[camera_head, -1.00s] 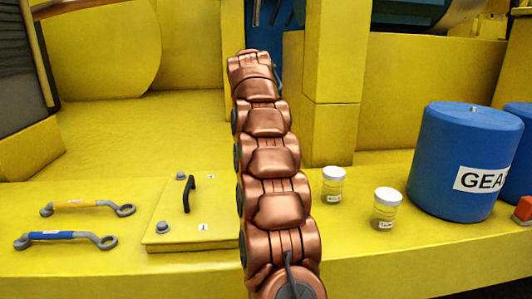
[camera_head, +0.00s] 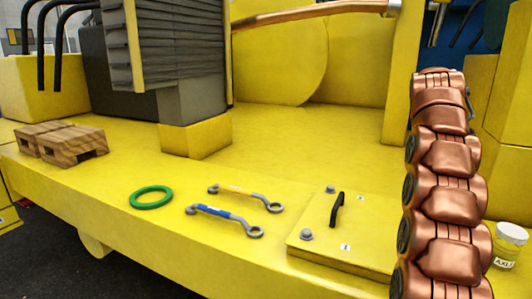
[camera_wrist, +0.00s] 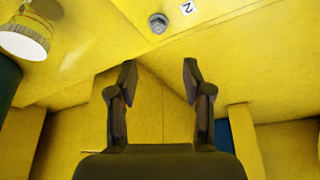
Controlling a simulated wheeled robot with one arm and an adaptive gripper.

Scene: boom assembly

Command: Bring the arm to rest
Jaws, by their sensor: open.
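My copper-coloured segmented arm stands upright at the right of the head view, over the yellow deck (camera_head: 330,150). My gripper (camera_wrist: 158,75) shows in the wrist view with its two dark fingers apart and nothing between them. A grey bolt (camera_wrist: 158,23) and a label with a 2 lie beyond the fingertips there. In the head view the gripper itself cannot be made out at the arm's top.
A yellow hatch plate (camera_head: 340,240) with a black handle (camera_head: 337,210) lies left of my arm. Two wrenches, yellow-banded (camera_head: 247,196) and blue-banded (camera_head: 225,218), a green ring (camera_head: 151,197) and wooden blocks (camera_head: 62,143) lie further left. A jar (camera_head: 508,246) stands right of my arm.

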